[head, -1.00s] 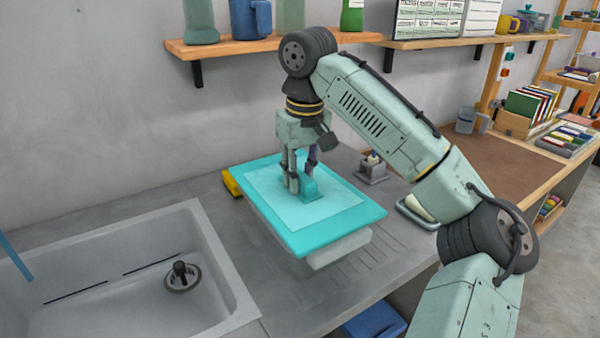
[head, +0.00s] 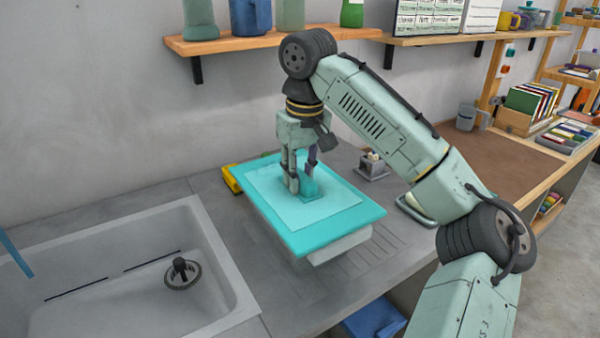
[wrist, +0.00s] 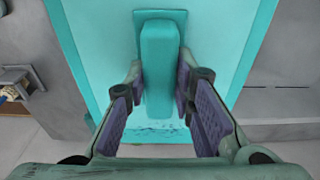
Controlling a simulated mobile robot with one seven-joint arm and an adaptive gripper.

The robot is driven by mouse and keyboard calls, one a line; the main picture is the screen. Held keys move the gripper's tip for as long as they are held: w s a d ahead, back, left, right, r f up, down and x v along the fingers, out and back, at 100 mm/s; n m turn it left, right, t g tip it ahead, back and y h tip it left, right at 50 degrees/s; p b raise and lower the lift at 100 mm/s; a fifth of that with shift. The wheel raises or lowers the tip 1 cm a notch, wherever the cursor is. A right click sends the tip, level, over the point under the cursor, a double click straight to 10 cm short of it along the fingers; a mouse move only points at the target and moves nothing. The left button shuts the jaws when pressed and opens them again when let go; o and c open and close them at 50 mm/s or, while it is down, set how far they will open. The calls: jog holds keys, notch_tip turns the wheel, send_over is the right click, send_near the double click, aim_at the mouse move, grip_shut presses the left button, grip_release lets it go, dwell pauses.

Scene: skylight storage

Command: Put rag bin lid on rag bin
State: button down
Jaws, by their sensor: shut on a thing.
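The rag bin lid (head: 270,195) is a flat teal rectangle with a lighter middle and an upright teal handle (head: 309,187). My gripper (head: 302,180) points down over it and is shut on the handle. In the wrist view, my gripper's fingers (wrist: 160,75) stand on both sides of the handle (wrist: 159,50), above the flat lid (wrist: 105,40). A pale grey body (head: 342,246), seemingly the rag bin, shows below the lid's near right edge. The lid covers most of it. I cannot tell whether the lid rests on it or hovers just above.
A white sink (head: 120,265) lies to the left. A yellow object (head: 232,180) sits by the lid's left corner, and a small grey holder (head: 372,166) stands behind its right side. A wall shelf (head: 230,48) is above. Bare counter (head: 285,290) lies in front.

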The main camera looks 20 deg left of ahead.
jog(key=shift+f, duration=0.3)
jog(key=c, duration=1.3)
grip_release()
jog(key=shift+r, duration=0.1)
jog(key=shift+s+d+r, duration=0.1)
jog(key=shift+r, duration=1.2)
jog(key=shift+s+d+r, duration=0.1)
jog(key=shift+d+r, duration=0.05)
jog(key=shift+r, duration=1.15)
jog(key=shift+s+d+r, duration=0.1)
jog(key=shift+r, duration=1.2)
jog(key=shift+r, duration=0.1)
